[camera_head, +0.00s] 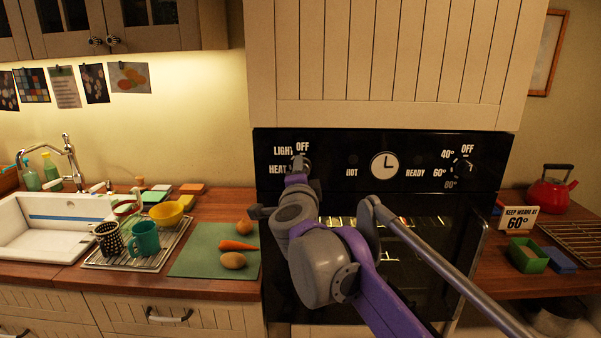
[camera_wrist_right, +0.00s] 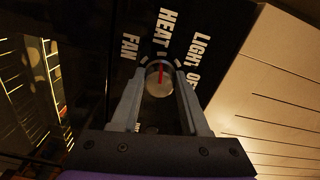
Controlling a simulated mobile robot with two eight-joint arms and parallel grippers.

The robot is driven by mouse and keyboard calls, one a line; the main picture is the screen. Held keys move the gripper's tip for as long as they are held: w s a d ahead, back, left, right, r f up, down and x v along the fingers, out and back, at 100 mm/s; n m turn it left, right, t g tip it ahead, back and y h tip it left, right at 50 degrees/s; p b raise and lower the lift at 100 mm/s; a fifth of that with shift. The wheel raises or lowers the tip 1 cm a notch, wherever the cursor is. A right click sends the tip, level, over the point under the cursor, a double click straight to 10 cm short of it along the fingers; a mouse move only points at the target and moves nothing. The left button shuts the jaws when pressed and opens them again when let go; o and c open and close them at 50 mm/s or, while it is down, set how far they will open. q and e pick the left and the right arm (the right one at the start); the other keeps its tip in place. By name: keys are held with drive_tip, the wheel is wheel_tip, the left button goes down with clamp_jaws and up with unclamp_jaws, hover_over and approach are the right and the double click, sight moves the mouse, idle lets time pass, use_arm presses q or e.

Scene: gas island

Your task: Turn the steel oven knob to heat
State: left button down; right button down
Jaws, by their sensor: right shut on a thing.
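The steel oven knob (camera_wrist_right: 160,79) is a round metal dial with a red line on the black panel. In the right wrist view the red line points up at the word HEAT, with FAN to its left and LIGHT to its right. My right gripper (camera_wrist_right: 161,88) is shut on the knob, one finger on each side. In the head view my right gripper (camera_head: 299,172) reaches the left end of the oven panel (camera_head: 340,168) and largely hides the knob. My left gripper is in neither view.
A second knob (camera_head: 463,168) with temperature marks sits at the panel's right. A clock (camera_head: 384,165) is between. A green board (camera_head: 205,262) with vegetables lies on the left counter.

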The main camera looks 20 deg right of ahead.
drive_tip(key=shift+c, duration=2)
unclamp_jaws()
drive_tip(key=shift+s, duration=0.1)
drive_tip(key=v, duration=1)
drive_tip(key=shift+s+b, duration=0.3)
drive_tip(key=shift+b, duration=0.15)
drive_tip(key=shift+a, duration=0.15)
